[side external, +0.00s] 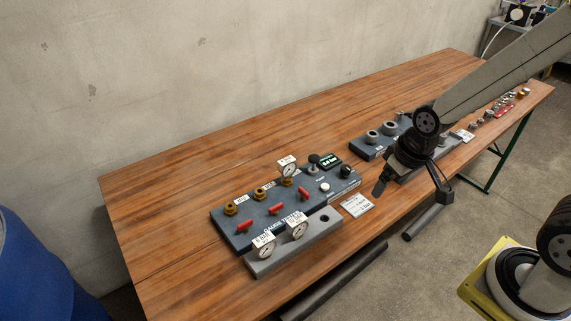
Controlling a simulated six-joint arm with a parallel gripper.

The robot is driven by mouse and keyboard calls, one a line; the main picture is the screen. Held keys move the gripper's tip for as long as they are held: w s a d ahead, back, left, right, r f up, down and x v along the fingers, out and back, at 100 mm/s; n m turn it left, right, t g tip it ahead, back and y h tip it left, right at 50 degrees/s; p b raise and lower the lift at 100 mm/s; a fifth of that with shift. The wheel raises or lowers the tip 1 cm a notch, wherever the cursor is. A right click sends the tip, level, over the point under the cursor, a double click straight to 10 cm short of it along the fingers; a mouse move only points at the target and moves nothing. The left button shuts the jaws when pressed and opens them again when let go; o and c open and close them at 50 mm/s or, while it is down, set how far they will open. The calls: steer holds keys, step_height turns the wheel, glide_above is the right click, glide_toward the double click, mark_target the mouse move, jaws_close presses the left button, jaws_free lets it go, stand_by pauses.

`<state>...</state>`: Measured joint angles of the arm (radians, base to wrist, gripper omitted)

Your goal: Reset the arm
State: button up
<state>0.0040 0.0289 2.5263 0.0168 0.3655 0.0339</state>
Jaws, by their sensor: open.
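My gripper (410,192) is at the end of my arm, which reaches in from the upper right. It hangs above the front edge of the wooden table (180,205), right of the gauge tester (262,213). Its two dark fingers are spread apart, with nothing seen between them. It is apart from the tester, and the wrist hides part of a grey block behind it.
The tester carries red valve handles, brass ports and an upright gauge (288,171). A grey tray (320,222) in front holds two tagged gauges. A white card (356,205) lies beside it. Small fittings (505,102) lie at the far right. The table's left part is clear.

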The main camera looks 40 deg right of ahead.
steer(key=shift+s+n, duration=0.3)
steer(key=shift+s, duration=0.15)
